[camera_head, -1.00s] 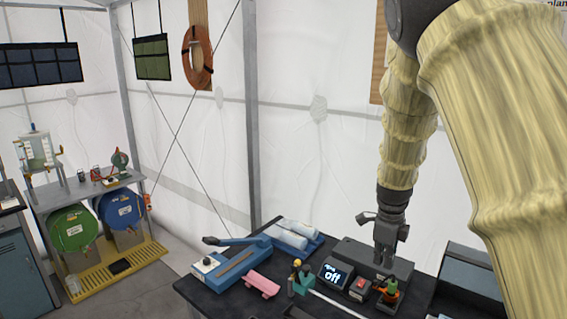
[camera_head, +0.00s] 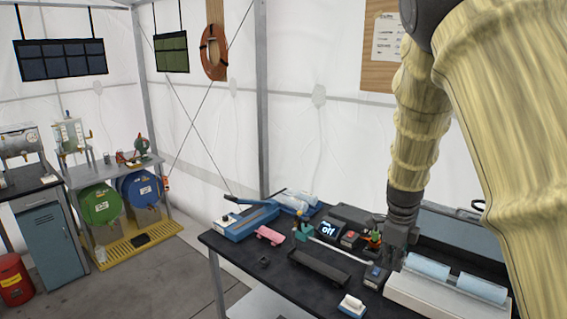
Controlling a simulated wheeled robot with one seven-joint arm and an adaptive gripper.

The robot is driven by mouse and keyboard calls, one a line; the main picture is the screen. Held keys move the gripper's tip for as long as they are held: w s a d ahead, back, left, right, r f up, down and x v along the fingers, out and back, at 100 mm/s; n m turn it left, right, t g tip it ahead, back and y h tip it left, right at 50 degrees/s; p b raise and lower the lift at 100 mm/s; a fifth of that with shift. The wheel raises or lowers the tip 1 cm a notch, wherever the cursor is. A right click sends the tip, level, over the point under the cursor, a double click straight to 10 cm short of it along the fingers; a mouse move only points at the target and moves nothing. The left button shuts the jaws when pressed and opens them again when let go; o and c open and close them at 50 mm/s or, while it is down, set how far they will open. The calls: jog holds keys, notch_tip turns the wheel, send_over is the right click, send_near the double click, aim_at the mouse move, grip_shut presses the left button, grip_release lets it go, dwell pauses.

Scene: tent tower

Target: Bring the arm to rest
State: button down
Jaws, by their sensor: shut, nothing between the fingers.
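My arm, in a pale yellow sleeve, comes down from the upper right in the head view. My gripper (camera_head: 395,258) points down over the right part of the black table (camera_head: 258,283). It is shut and empty.
Near the gripper are a display reading "off" (camera_head: 328,230), a small box with a red top (camera_head: 349,239) and a dark bar (camera_head: 318,267).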

jog(key=s+f+n+b, duration=0.2)
jog(key=s+f+n, duration=0.45)
jog(key=f, duration=0.65)
jog(key=s+f+n+b, duration=0.3)
jog(key=s+f, duration=0.6)
jog(key=f, duration=0.4)
jog(key=s+f+n+b, duration=0.2)
jog(key=s+f+n, duration=0.45)
jog(key=f, duration=0.65)
jog(key=s+a+f+n+b, duration=0.2)
jog(key=s+a+f+n, duration=0.1)
jog(key=s, duration=0.8)
jog(key=s+a+f+n+b, duration=0.2)
jog(key=s+f+n, duration=0.4)
jog(key=s, duration=0.5)
notch_tip(320, 180, down, 3)
jog(key=shift+a+r+g+y+b, duration=0.2)
jog(key=shift+a+g+y+b, duration=0.15)
jog(key=shift+a, duration=0.3)
jog(key=shift+s, duration=0.1)
